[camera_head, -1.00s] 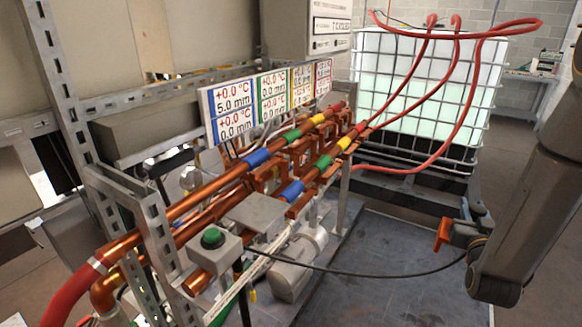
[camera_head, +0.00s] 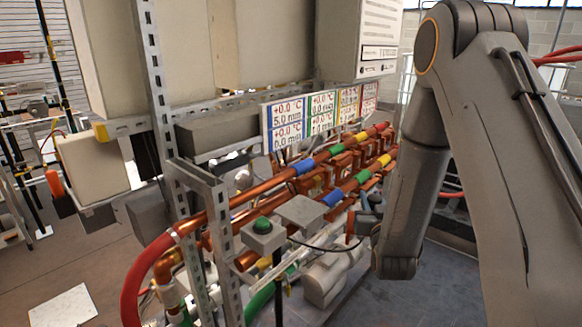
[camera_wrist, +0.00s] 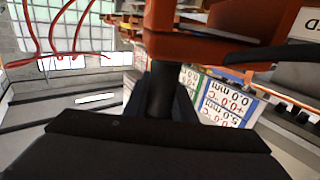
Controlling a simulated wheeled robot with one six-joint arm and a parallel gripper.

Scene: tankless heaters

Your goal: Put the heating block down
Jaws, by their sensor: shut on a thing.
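The heating block (camera_wrist: 215,45) is an orange-copper piece. It fills the top middle of the wrist view, directly beyond my gripper's dark fingers (camera_wrist: 160,92). The fingers are shut on it; their tips are partly hidden by the block. In the head view, my gripper (camera_head: 368,223) is right of the copper pipes, with the block (camera_head: 351,228) as a small orange piece at its left end. It is held up near the pipes' right side. I cannot tell whether it touches anything.
Copper pipes (camera_head: 232,205) with coloured bands and similar copper blocks (camera_head: 338,163) run across the metal frame (camera_head: 217,235). A grey box with a green button (camera_head: 263,226) stands close left of my gripper. Label panels (camera_head: 286,124) stand behind. Dark floor (camera_head: 440,285) at lower right is clear.

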